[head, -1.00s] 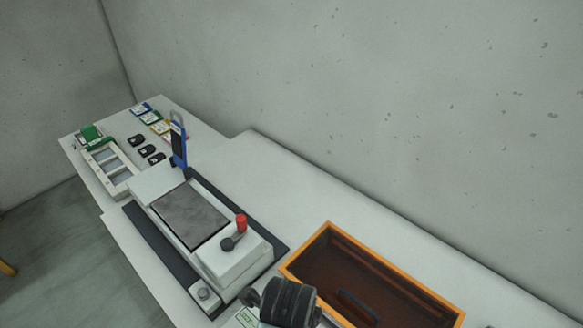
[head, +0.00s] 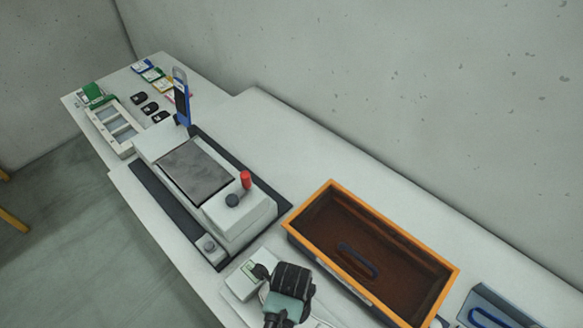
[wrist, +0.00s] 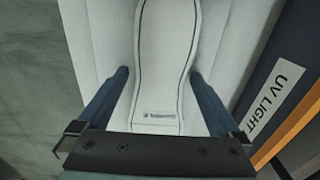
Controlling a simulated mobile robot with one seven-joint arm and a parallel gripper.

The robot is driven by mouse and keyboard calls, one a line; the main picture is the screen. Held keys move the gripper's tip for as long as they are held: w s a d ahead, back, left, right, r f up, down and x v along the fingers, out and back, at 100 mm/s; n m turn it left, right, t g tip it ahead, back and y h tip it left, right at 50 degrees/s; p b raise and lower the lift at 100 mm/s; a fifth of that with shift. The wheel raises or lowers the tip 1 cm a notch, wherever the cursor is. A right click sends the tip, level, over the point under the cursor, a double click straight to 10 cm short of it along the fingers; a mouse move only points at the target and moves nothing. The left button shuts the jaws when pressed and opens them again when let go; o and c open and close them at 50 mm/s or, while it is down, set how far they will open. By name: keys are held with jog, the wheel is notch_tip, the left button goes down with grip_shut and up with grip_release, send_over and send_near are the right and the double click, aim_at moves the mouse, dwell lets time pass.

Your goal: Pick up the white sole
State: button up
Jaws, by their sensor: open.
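The white sole (wrist: 165,60) lies on a pale surface in the wrist view, its long axis running up the picture. It has a dark outline and a small printed label near its lower end. My gripper (wrist: 159,75) is open, with one blue finger on each side of the sole. Gaps show between the fingers and the sole's edges. In the head view my wrist (head: 288,295) is over the front part of the bench, and it hides most of the sole and the fingers.
An orange-rimmed box (head: 330,187) stands right of my gripper, with a dark loop-shaped item inside. Its side bears a UV LIGHT label (wrist: 276,103). A press-like machine (head: 240,215) stands to the left. A blue-grey tray (head: 490,297) is at far right. A wall runs behind the bench.

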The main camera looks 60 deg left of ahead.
jog(key=c, duration=1.4)
notch_tip(320, 180, up, 10)
jog(key=p, duration=1)
jog(key=shift+p, duration=0.4)
jog(key=shift+f, duration=0.1)
